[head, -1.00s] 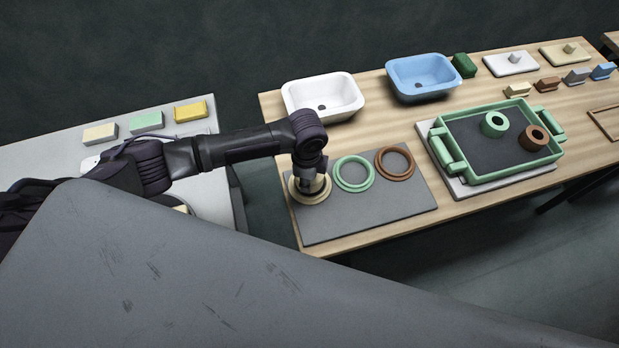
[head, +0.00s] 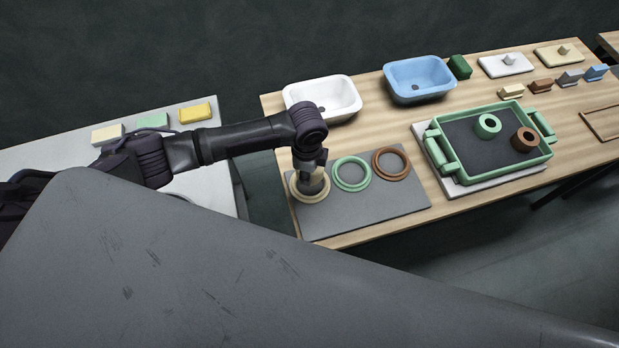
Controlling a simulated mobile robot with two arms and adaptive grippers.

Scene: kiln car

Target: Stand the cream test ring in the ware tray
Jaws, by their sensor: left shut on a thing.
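My left gripper (head: 312,168) points down over the left part of the grey mat and is shut on the cream test ring (head: 313,177). The test ring is small and partly hidden by the fingers. It shows over a wider, flat cream ring (head: 295,189) on the mat; its exact height above the mat is hard to tell. The ware tray (head: 453,176) is green with a dark floor and raised handles, to the right on the same table. A green test ring (head: 487,126) and a brown test ring (head: 524,139) are in it. My right gripper is not in view.
Flat green (head: 352,174) and brown (head: 391,163) rings lie on the grey mat (head: 345,221), right of the gripper. White (head: 335,97) and blue (head: 420,79) basins stand behind. Small blocks and plates are at the back right. A light table (head: 58,146) with several blocks is at left.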

